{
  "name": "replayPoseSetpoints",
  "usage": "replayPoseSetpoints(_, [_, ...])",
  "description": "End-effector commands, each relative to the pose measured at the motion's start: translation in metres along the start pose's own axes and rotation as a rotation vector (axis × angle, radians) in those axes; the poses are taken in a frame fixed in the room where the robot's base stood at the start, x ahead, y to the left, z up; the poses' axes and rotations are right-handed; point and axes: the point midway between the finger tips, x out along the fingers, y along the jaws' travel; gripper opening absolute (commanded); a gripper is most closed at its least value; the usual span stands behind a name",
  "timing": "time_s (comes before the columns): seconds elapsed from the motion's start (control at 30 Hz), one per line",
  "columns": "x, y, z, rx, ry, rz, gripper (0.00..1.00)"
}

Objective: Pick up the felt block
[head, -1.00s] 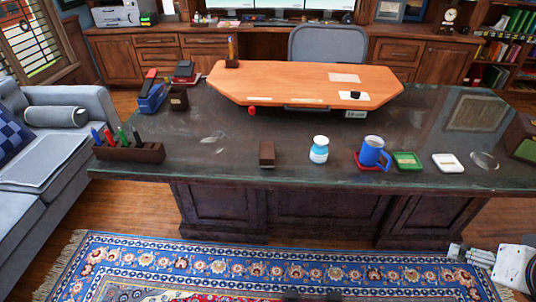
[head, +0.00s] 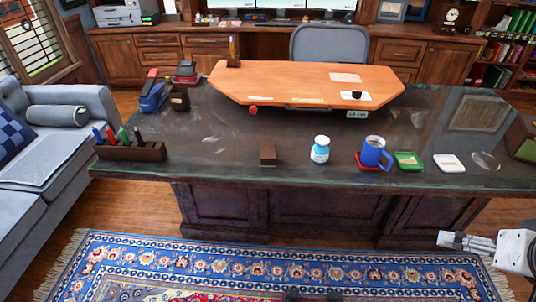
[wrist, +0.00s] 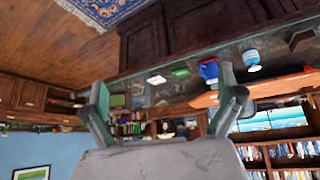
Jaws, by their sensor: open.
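A small dark brown block (head: 268,153), which looks like the felt block, stands near the front edge of the dark desk (head: 230,185) in the head view, left of the white and blue bottle. My gripper (head: 446,240) is at the lower right of the head view, in front of the desk and far right of the block. In the wrist view its two fingers (wrist: 166,100) are spread wide with nothing between them.
Right of the block are the bottle (head: 320,150), a blue mug (head: 373,152) on a red coaster, a green coaster (head: 408,161) and a white one (head: 449,163). A pen holder (head: 130,151) stands at left. An orange board (head: 300,80) lies behind. Desk around the block is clear.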

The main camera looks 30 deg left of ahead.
Motion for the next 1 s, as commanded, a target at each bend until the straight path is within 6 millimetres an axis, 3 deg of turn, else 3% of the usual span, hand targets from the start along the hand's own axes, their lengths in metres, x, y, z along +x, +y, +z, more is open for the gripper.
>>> replayPoseSetpoints(0.47, [0.007, -0.069, -0.134, -0.423, -0.116, -0.105, 1.0])
replayPoseSetpoints(0.7, [0.028, -0.119, -0.191, -0.643, -0.167, -0.165, 1.0])
replayPoseSetpoints(1.0, [0.066, -0.197, -0.247, -0.921, -0.222, -0.247, 1.0])
